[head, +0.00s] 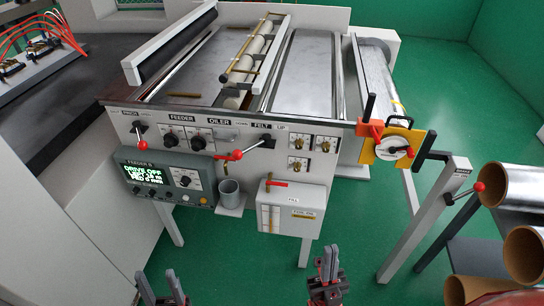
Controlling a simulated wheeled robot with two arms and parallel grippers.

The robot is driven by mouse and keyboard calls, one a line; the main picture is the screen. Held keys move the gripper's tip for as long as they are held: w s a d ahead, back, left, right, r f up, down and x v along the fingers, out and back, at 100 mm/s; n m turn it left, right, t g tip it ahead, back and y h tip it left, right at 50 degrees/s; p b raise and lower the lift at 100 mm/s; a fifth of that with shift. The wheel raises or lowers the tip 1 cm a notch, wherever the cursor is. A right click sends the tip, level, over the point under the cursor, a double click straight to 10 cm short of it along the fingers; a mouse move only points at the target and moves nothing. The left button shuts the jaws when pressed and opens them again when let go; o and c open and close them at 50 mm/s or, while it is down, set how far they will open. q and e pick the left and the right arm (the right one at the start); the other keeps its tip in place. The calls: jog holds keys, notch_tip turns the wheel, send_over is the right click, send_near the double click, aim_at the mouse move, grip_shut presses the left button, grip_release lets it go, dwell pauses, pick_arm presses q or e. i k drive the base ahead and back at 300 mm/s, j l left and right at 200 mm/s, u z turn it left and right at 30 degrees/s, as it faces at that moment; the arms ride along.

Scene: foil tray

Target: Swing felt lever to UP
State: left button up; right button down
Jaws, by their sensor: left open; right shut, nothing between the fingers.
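The felt lever (254,149) is on the machine's front panel under the FELT label (261,126). Its black arm runs left and slightly down from a dark hub to a red knob (236,155). The knob is on the side away from the UP label (281,128). My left gripper (161,283) is open and empty at the bottom edge, below and left of the lever. My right gripper (329,259) is shut and empty, low in front of the machine, below and right of the lever. Neither gripper touches the lever.
A grey control box with a lit screen (145,173) is left of the lever. A grey cup (229,191) and a white box (292,207) are below it. An orange-yellow bracket (393,142) stands out at right. Green floor is open beneath.

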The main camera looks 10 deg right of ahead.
aim_at(237, 155)
jog(key=i+j, duration=0.1)
jog(key=j, duration=0.35)
jog(key=i+j, duration=0.1)
jog(key=j, duration=0.35)
jog(key=i+j+z, duration=0.1)
jog(key=j, duration=0.35)
jog(key=i+l, duration=0.15)
jog(key=l, duration=0.15)
